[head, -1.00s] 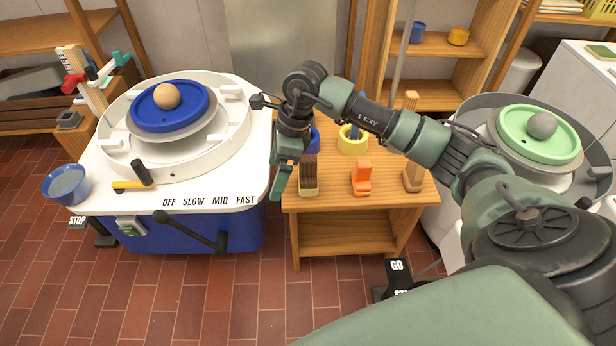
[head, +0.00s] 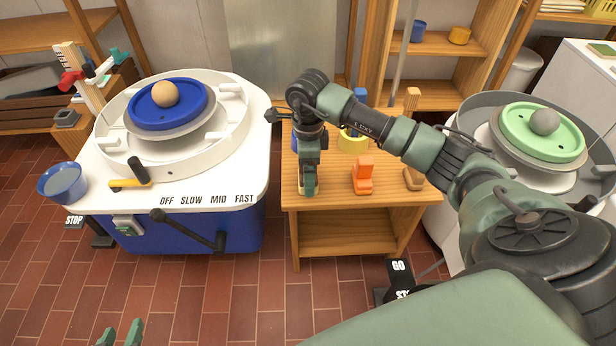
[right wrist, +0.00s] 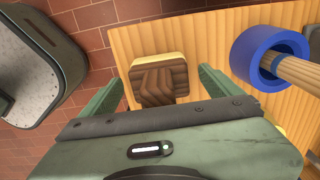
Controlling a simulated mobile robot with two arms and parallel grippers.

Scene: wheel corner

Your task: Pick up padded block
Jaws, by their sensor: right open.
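The padded block, dark striped wood with a cream pad, shows in the right wrist view (right wrist: 160,82), over the wooden table top. It lies between the two green fingers of my right gripper (right wrist: 163,88), with a gap on each side. In the head view my right gripper (head: 308,188) points down over the block's place at the table's front left and hides most of it. The fingers are open and hold nothing. My left gripper (head: 121,335) shows only its two fingertips at the bottom edge, apart and with nothing seen between them.
An orange tool (head: 363,176), a yellow cup (head: 353,142) and a wooden tool (head: 413,179) stand close by on the small table (head: 345,195). A blue ring shows in the right wrist view (right wrist: 243,57). A white wheel machine (head: 225,180) stands left.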

